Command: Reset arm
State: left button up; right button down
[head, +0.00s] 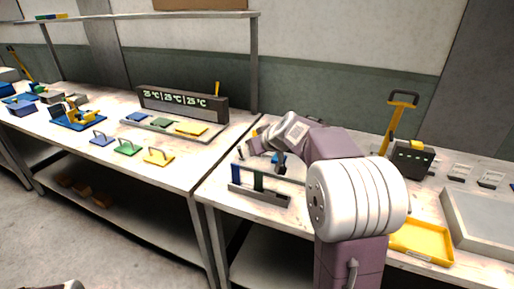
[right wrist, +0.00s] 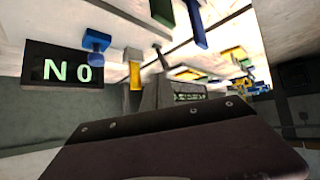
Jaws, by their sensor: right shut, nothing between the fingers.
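My right arm (head: 330,150) reaches from the lower right over the right bench. Its gripper (head: 254,147) is shut and empty, above the bench near the grey rack (head: 270,197) that holds an upright blue plate (head: 236,174) and an upright green plate (head: 258,181). A small blue thing (head: 280,159) shows just under the wrist, partly hidden. The right wrist view is tilted over and shows a dark sign (right wrist: 65,68) reading "NO" beside a blue thing (right wrist: 96,41).
On the left bench, handled blue (head: 102,139), green (head: 127,147) and yellow (head: 157,156) dies stand before a temperature display (head: 182,103). On the right are a yellow tray (head: 422,243), a dark device (head: 411,159) and a large grey tray (head: 482,228). A gap separates the benches.

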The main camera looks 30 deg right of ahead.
jog(key=shift+w+f, duration=0.1)
jog(key=a+r+n+p, duration=0.1)
jog(key=a+r+p, duration=0.2)
jog(key=a+r, duration=0.1)
jog(key=s+a+f+n+g+y+p, duration=0.2)
jog(key=s+a+f+g+p, duration=0.15)
jog(key=s+a+p, duration=0.35)
jog(key=s+f+m+g+h, duration=0.1)
jog(key=s+f+m+g, duration=0.1)
jog(key=s+f, duration=0.4)
jog(key=s+f+m+g, duration=0.2)
jog(key=s+f, duration=0.3)
jog(key=s, duration=0.9)
jog(key=shift+a+f+g+h+p, duration=0.35)
jog(key=shift+f+g+h+p, duration=0.05)
jog(key=shift+g, duration=0.35)
